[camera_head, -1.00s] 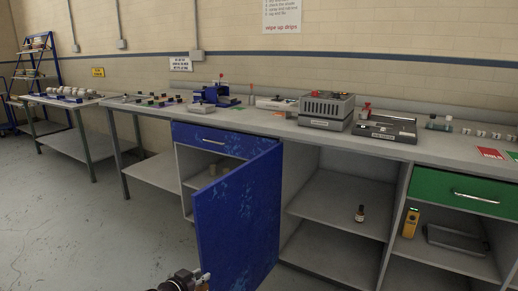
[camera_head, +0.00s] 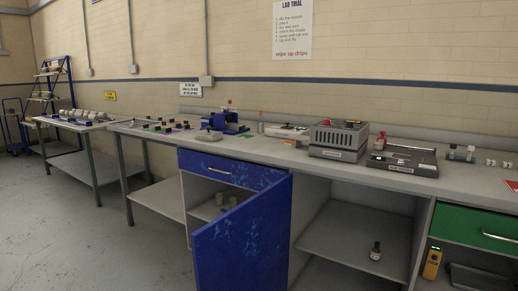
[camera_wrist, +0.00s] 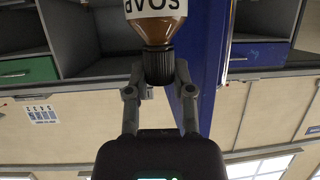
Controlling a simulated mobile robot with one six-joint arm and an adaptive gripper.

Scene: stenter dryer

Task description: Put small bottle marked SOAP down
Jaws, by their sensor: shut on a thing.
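The small bottle marked SOAP (camera_wrist: 157,32) is amber with a white label and a black cap. It shows at the top of the wrist view, with its lettering upside down and its far end cut off by the frame. My gripper (camera_wrist: 160,72) is shut on the bottle at its black cap, one finger on each side. Neither my gripper nor the held bottle shows in the head view. No surface is seen touching the bottle.
An open blue door (camera_head: 243,240) sticks out from the bench; it is also close behind the bottle in the wrist view (camera_wrist: 207,70). Another small dark bottle (camera_head: 376,252) stands on a shelf. The worktop (camera_head: 270,146) holds several devices. A green drawer (camera_head: 470,230) is at right.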

